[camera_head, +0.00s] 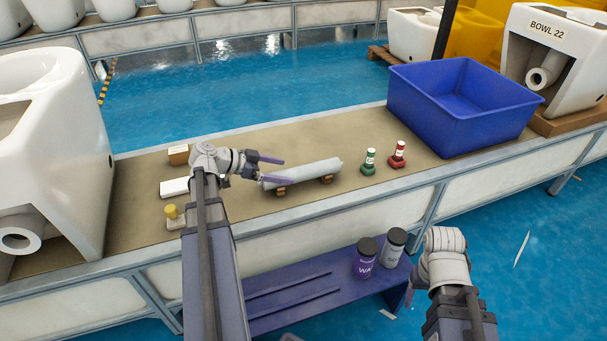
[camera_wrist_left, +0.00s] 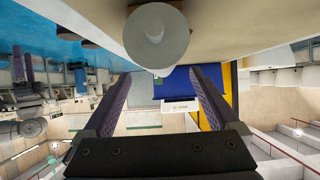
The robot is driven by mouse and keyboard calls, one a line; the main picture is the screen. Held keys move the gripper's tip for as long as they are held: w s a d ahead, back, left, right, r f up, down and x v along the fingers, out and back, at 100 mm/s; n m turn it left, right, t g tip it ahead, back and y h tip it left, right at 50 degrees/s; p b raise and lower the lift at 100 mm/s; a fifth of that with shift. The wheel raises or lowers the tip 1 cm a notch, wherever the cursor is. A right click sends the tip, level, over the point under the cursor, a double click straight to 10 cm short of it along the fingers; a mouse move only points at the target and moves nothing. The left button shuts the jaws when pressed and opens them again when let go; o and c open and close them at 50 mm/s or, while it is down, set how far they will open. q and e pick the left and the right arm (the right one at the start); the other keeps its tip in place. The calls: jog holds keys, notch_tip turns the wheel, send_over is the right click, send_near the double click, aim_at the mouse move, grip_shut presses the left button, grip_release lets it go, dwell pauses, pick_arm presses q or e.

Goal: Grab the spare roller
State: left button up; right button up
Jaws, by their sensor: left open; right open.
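The spare roller (camera_head: 312,172) is a pale grey cylinder. It lies across two small wooden blocks on the beige conveyor belt. My left gripper (camera_head: 272,168) is open and empty at the roller's left end. In the left wrist view the roller's round end (camera_wrist_left: 157,42) faces the camera, with a small pale stub, just above the gap between the open purple fingers (camera_wrist_left: 160,72). I see no finger closed on it. My right arm's wrist shows at the lower right of the head view, but its fingers are not visible.
A green bottle (camera_head: 369,162) and a red bottle (camera_head: 397,155) stand right of the roller, before a blue bin (camera_head: 455,135). Left are a white box (camera_head: 174,187) and a yellow-topped item (camera_head: 172,214). Two jars (camera_head: 366,260) stand on a purple shelf (camera_head: 300,292). A toilet stands far left.

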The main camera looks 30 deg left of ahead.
aim_at(302, 172)
pick_arm(q)
jog(key=shift+b+x, duration=0.45)
jog(key=shift+x, duration=0.55)
jog(key=shift+w+d+f, duration=0.1)
jog(key=shift+w+d, duration=0.05)
jog(key=shift+w, duration=0.05)
jog(key=b+x, duration=0.2)
jog(key=x, duration=0.3)
jog(key=shift+w, duration=0.15)
grip_shut()
jog(key=shift+r, duration=0.25)
